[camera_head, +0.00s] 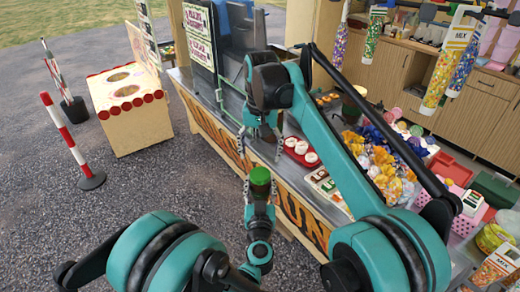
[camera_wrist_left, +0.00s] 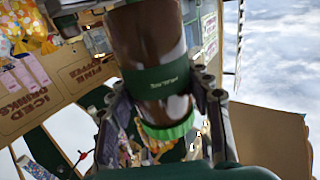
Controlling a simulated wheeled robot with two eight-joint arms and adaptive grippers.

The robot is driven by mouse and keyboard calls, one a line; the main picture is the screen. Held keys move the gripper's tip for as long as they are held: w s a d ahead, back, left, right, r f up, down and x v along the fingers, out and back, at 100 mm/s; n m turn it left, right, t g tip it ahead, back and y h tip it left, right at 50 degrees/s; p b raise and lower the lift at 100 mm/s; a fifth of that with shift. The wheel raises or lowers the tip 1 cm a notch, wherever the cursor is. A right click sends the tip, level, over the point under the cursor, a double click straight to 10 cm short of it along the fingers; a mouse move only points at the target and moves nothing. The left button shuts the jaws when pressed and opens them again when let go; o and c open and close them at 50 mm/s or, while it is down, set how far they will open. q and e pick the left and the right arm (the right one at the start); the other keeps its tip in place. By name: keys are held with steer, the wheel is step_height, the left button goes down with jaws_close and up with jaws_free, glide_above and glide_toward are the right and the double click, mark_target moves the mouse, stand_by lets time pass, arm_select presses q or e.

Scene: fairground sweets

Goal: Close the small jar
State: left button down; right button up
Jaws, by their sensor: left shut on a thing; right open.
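The small jar (camera_head: 260,190) is held by my left gripper (camera_head: 260,186) in the head view, out in front of the counter, with its green lid (camera_head: 260,175) facing the camera. In the left wrist view the jar is a brown cylinder with a dark green label (camera_wrist_left: 158,80), between the two fingers of my left gripper (camera_wrist_left: 160,105). A bright green ribbed lid (camera_wrist_left: 166,131) shows at its lower end there. I cannot tell whether the lid is fully tightened. My right gripper (camera_head: 262,150) is open and empty, just above the jar in the picture and apart from it.
The stall counter (camera_head: 325,205) carries a red tray (camera_head: 301,151) of white-topped sweets and many wrapped sweets. A wooden game box (camera_head: 129,107) and a striped post (camera_head: 58,124) stand on the gravel at left.

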mark_target(260, 174)
steer(key=n, duration=0.7)
steer(key=shift+r, duration=0.3)
steer(key=n, duration=0.6)
steer(key=shift+r, duration=0.15)
steer(key=shift+f, duration=4)
